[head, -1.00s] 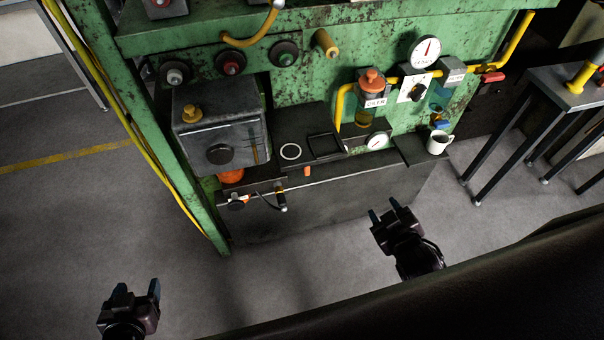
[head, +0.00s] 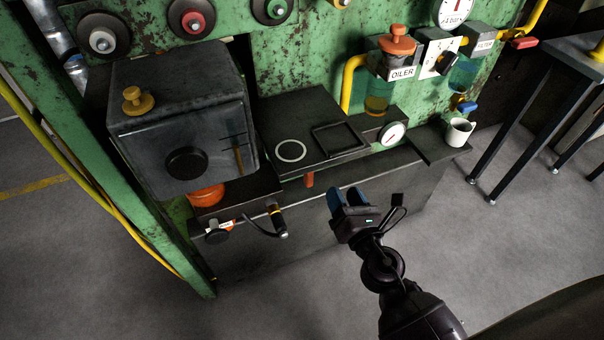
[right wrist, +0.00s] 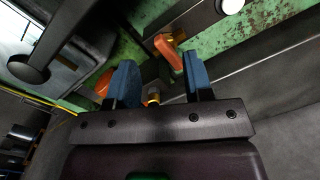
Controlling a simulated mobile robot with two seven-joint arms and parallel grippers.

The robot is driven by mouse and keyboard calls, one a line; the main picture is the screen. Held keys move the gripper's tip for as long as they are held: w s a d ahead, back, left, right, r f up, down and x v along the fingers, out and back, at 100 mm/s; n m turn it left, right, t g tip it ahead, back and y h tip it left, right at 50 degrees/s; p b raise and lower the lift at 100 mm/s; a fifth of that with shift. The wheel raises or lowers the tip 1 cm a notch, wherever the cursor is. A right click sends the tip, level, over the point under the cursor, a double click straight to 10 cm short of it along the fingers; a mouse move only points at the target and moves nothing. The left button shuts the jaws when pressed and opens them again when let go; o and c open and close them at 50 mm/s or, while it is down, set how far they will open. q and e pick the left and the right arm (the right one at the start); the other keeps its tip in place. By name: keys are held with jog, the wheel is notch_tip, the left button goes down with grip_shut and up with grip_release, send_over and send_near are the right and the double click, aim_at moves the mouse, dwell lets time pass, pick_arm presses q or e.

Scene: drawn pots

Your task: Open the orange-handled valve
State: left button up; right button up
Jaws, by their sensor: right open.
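The orange handle (head: 309,179) is a small lever hanging below the front edge of the dark shelf. It also shows in the right wrist view as an orange lever (right wrist: 168,54) beside a brass-coloured fitting, beyond and between the fingers. My right gripper (head: 344,193) has blue fingers and is open and empty. It is just right of and a little below the handle in the head view, apart from it. In the right wrist view its fingers (right wrist: 160,62) stand wide apart. My left gripper is out of view.
A short hose with a brass collar (head: 277,214) hangs below. The oiler (head: 378,90), a small gauge (head: 391,133) and a white mug (head: 459,131) are at right. The floor in front is clear.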

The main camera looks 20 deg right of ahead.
aim_at(311, 175)
notch_tip(311, 175, down, 6)
jog(key=w+a+n+y+b, duration=0.1)
jog(key=w+a+n+b, duration=0.15)
jog(key=n, duration=0.25)
jog(key=shift+n, duration=0.4)
jog(key=w, duration=1)
jog(key=shift+w, duration=0.15)
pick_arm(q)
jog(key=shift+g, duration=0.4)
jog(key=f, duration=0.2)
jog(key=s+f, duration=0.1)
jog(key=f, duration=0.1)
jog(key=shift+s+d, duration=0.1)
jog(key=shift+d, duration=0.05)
pick_arm(e)
jog(key=shift+c, duration=0.5)
grip_shut()
